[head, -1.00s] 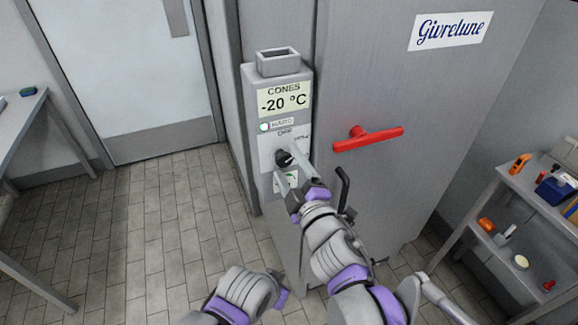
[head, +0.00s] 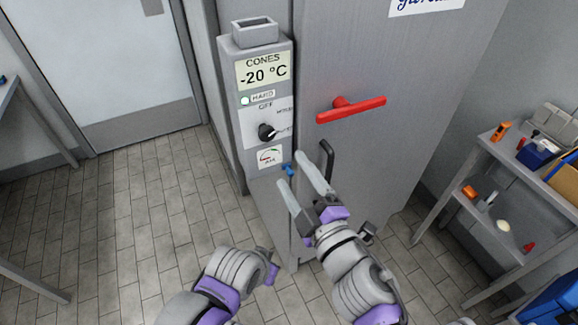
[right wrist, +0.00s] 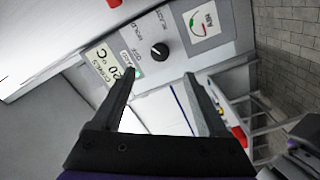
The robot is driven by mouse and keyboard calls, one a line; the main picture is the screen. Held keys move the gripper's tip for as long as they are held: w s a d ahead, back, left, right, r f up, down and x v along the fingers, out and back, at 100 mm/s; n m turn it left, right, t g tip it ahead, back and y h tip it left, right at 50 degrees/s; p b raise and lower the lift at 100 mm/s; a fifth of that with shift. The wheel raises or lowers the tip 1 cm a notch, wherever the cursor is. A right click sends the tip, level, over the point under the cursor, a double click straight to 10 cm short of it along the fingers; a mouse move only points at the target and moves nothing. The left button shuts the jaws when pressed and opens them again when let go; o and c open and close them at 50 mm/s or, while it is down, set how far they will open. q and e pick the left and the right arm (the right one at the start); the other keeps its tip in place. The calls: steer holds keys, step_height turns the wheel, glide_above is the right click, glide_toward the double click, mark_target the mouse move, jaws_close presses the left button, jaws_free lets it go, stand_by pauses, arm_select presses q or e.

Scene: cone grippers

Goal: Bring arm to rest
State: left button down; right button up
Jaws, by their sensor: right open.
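My right gripper (head: 300,182) is open and empty in the head view, just below the control panel (head: 251,110) on the front of the grey freezer cabinet (head: 350,60). The panel carries a black knob (head: 266,132), a sign reading CONES -20 °C, a lit green lamp and a small gauge (head: 270,157). In the right wrist view the open fingers (right wrist: 160,90) have nothing between them, and the knob (right wrist: 159,51) shows beyond them, apart from them. My left arm shows at the bottom of the head view; its gripper's fingers are not clearly seen.
A red handle (head: 350,109) and a dark hook-shaped handle (head: 326,160) stick out from the cabinet near my right gripper. A shelf unit (head: 500,150) with tools stands at the right. A table edge is at the left. The tiled floor at left is open.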

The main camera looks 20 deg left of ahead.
stand_by(0.5)
steer(key=w+d+f+m+h, duration=0.2)
steer(key=d+f+m+h, duration=0.25)
steer(key=d, duration=0.35)
steer(key=w+d+f+m+h, duration=0.1)
steer(key=d+f+m+h, duration=0.2)
steer(key=d+m, duration=0.35)
steer(key=w+d+f+m+h, duration=0.2)
steer(key=d+f+m+h, duration=0.15)
steer(key=d, duration=0.55)
steer(key=s+d+f+m+g+h+p, duration=0.1)
steer(key=s+d+f+m+g+h, duration=0.1)
steer(key=s+d+f+m+g, duration=0.4)
steer(key=s+d+f+m, duration=0.1)
steer(key=s+d+f, duration=0.2)
steer(key=s, duration=0.3)
steer(key=shift+s+d+f+h+p, duration=0.3)
steer(key=shift+s+f, duration=0.1)
steer(key=shift+f, duration=0.35)
